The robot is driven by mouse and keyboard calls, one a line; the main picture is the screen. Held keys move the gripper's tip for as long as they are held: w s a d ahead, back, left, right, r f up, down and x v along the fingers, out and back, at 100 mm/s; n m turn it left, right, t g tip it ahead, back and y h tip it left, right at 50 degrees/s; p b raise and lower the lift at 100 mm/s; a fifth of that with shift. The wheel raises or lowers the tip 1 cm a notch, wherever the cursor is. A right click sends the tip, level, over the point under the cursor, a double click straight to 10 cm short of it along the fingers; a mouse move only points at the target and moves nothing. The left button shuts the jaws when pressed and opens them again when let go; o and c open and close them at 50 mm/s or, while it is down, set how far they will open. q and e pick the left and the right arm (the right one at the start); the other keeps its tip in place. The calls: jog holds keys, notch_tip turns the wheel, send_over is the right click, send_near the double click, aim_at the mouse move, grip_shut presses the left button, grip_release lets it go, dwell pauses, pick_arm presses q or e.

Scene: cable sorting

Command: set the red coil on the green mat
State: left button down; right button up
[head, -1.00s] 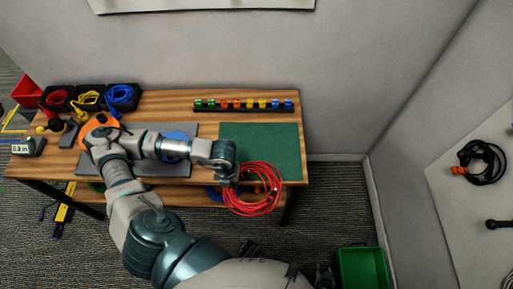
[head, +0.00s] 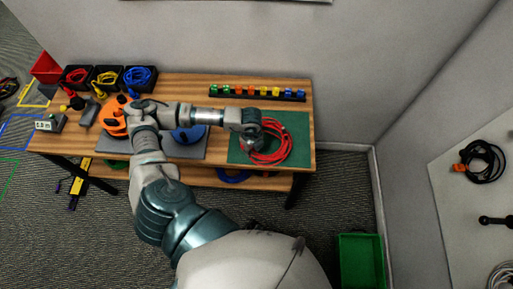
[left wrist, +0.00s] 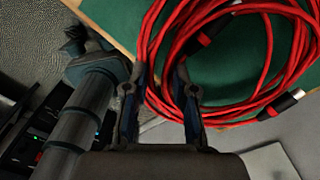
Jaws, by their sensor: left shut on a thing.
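The red coil (head: 271,157), a bundle of red cable loops with dark and silver plugs, hangs from my left gripper (head: 258,143) over the green mat (head: 300,127). The mat lies at the right end of the wooden table. In the left wrist view, the fingers of my left gripper (left wrist: 160,95) are shut on the red coil (left wrist: 152,45), with the green mat (left wrist: 238,50) behind it. I cannot tell whether the coil touches the mat. A dark gripper-like end of my other arm (left wrist: 90,50) shows at left there; its jaws are unclear.
Black bins (head: 108,80) hold cables at the back left. A strip of coloured clips (head: 257,93) lies behind the green mat. A green bin (head: 361,262) stands on the floor.

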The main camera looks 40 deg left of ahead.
pick_arm(q)
jog(key=shift+w+f, duration=0.15)
jog(key=shift+w, duration=1.05)
jog(key=shift+w+f, duration=0.1)
jog(key=shift+f, duration=0.05)
jog(key=shift+d+f, duration=0.25)
jog(key=shift+f, duration=0.5)
jog(key=shift+d+f, duration=0.25)
jog(key=shift+f, duration=0.5)
jog(key=c, duration=1.1)
grip_release()
jog(key=shift+a, duration=0.15)
jog(key=shift+o, duration=0.8)
jog(key=shift+a, duration=0.1)
jog(key=shift+a+f, duration=0.1)
jog(key=shift+a, duration=0.05)
pick_arm(e)
jog(key=shift+w, duration=0.1)
